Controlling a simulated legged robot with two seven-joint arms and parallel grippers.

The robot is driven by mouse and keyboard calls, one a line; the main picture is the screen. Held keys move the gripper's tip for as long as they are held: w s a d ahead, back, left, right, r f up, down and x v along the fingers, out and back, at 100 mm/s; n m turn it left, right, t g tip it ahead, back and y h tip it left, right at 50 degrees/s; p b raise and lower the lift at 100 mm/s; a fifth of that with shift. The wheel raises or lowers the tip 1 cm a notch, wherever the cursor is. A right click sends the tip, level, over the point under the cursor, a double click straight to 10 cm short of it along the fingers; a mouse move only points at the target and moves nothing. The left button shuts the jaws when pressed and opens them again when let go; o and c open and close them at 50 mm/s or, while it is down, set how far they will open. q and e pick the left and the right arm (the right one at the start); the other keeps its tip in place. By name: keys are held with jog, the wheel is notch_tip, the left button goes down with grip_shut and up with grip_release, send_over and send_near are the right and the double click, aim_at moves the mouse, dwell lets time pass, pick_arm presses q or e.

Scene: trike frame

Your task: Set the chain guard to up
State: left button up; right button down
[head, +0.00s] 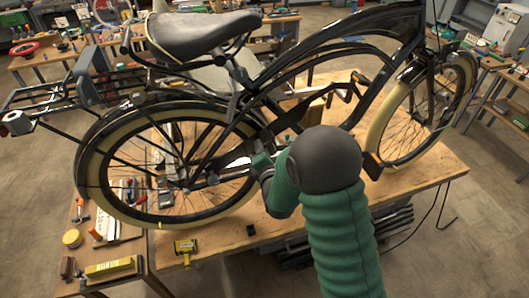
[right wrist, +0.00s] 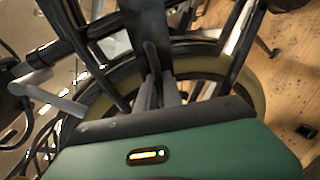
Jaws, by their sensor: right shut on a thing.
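The bicycle (head: 345,50) stands on a wooden workbench (head: 425,185). Its dark chain guard (head: 237,154) runs low along the frame between the rear wheel (head: 90,165) and the cranks, partly hidden by my right arm. My right gripper (head: 258,168) is at the guard's rear part, beside the rear wheel. In the right wrist view its grey fingers (right wrist: 158,92) are shut on a thin dark edge of the guard (right wrist: 150,60). Whether the guard is up or down I cannot tell. My left gripper is in neither view.
A yellow-black tool (head: 185,248) and a small black block (head: 250,229) lie near the bench's front edge. A side table at lower left holds a yellow level (head: 108,268) and a round yellow tin (head: 72,239). The bench's right end is mostly clear.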

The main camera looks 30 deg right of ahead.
jog(key=shift+w+a+r, duration=0.15)
jog(key=shift+a+r, duration=0.05)
jog(key=shift+r, duration=0.15)
jog(key=c, duration=1.6)
grip_release()
jog(key=shift+c, duration=0.2)
jog(key=shift+o, duration=0.7)
jog(key=shift+a, duration=0.1)
jog(key=shift+f, duration=0.1)
